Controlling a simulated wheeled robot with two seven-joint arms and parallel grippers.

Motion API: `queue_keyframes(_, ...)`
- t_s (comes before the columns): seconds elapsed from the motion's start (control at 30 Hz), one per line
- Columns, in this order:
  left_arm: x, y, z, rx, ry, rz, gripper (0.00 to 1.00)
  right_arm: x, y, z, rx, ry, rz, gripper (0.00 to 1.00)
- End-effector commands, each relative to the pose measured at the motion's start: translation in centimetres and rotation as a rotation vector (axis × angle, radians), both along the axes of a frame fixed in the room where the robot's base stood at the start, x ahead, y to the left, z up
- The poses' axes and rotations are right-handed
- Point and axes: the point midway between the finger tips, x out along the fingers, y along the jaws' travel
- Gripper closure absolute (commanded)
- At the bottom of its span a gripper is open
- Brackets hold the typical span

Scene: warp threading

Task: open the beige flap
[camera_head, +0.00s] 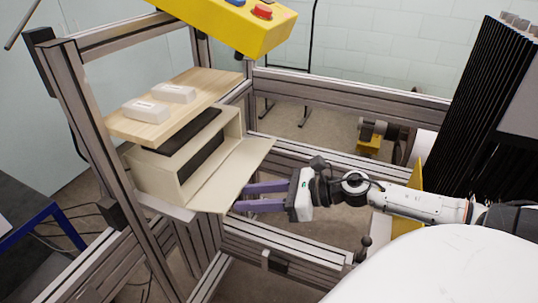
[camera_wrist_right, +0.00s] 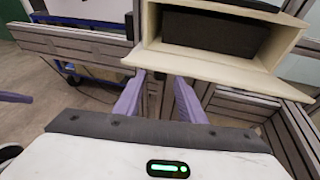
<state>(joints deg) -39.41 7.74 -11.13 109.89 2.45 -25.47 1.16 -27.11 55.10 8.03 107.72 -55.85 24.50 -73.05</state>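The beige flap (camera_head: 232,172) is swung outward from the open front of a beige box (camera_head: 150,180). Dark contents show inside. In the right wrist view the flap (camera_wrist_right: 215,70) stretches out below the box opening. My right gripper (camera_head: 240,198) comes from the right, its two purple fingers apart and empty. Its fingertips are at the flap's outer edge, near the corner closest to me. The wrist view also shows both fingers (camera_wrist_right: 160,78) just below that edge; I cannot tell if they touch. A purple piece, seemingly my left gripper (camera_wrist_right: 15,97), shows at that view's left edge.
A wooden shelf (camera_head: 205,88) with two white blocks stands above the box. A yellow control box (camera_head: 225,22) with buttons hangs higher. Metal frame rails (camera_head: 285,250) run below and right of the gripper. Open space lies right of the flap.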

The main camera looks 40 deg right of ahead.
Motion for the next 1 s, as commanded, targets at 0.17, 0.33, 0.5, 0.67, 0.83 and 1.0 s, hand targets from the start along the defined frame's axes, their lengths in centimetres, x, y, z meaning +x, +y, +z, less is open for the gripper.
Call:
queue_keyframes(0.17,0.0,0.0,0.2,0.000,-0.001,-0.001,1.00,-2.2,-1.4,0.7,0.001,0.003,-0.001,0.63)
queue_keyframes(0.33,0.0,0.0,0.3,-0.001,-0.002,-0.001,1.00,-3.5,-2.3,1.3,0.002,0.002,-0.002,0.63)
queue_keyframes(0.5,0.1,0.0,0.3,0.000,-0.002,0.000,1.00,-3.9,-2.6,1.5,0.002,0.000,0.001,0.63)
queue_keyframes(0.67,0.1,0.0,0.3,-0.001,-0.003,0.001,1.00,-3.9,-2.6,1.5,0.001,-0.001,0.001,0.63)
queue_keyframes(0.83,0.1,0.0,0.3,-0.001,-0.003,0.002,1.00,-3.9,-2.6,1.5,0.001,0.000,0.000,0.63)
queue_keyframes(1.0,0.1,0.1,0.3,-0.001,-0.003,0.002,1.00,-3.9,-2.7,1.4,0.001,0.001,0.000,0.63)
